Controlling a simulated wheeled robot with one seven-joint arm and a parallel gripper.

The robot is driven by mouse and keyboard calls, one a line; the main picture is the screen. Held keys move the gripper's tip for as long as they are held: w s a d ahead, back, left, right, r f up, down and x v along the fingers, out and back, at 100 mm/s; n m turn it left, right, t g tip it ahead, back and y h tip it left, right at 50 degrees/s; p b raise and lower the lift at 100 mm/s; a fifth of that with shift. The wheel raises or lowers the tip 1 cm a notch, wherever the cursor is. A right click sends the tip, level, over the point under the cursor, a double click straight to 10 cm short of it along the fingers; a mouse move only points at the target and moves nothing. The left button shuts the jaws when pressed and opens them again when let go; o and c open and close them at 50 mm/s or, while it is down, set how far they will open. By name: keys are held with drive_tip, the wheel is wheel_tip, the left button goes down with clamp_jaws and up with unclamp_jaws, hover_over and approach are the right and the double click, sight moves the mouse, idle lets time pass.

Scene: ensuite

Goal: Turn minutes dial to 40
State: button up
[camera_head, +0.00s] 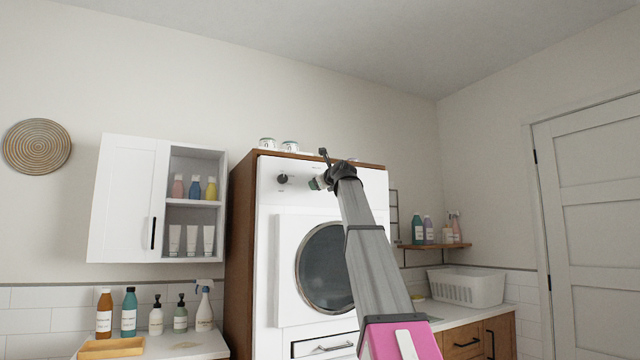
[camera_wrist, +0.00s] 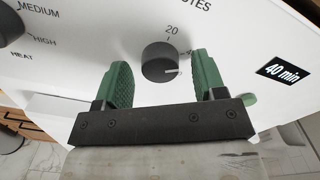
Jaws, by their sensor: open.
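The minutes dial (camera_wrist: 160,63) is a round black knob with a pale pointer line on a white panel, seen in the wrist view. The number 20 and part of the word MINUTES show above it. The pointer line aims to the right. My gripper (camera_wrist: 162,85) is open, with one green finger on each side of the dial, apart from it. A dark display (camera_wrist: 283,70) to the right reads 40 min. In the head view my gripper (camera_head: 319,183) is at the top panel of the white dryer (camera_head: 285,235), and the arm hides the dial.
Another black knob (camera_head: 282,179), marked for heat, sits to the left on the panel. White cups (camera_head: 267,144) stand on top of the wooden housing. A white cabinet (camera_head: 125,200) hangs at left, and a basket (camera_head: 466,287) stands on the counter at right.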

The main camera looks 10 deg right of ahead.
drive_tip(key=v, duration=1)
drive_tip(key=shift+s, duration=0.35)
drive_tip(key=shift+d, duration=0.1)
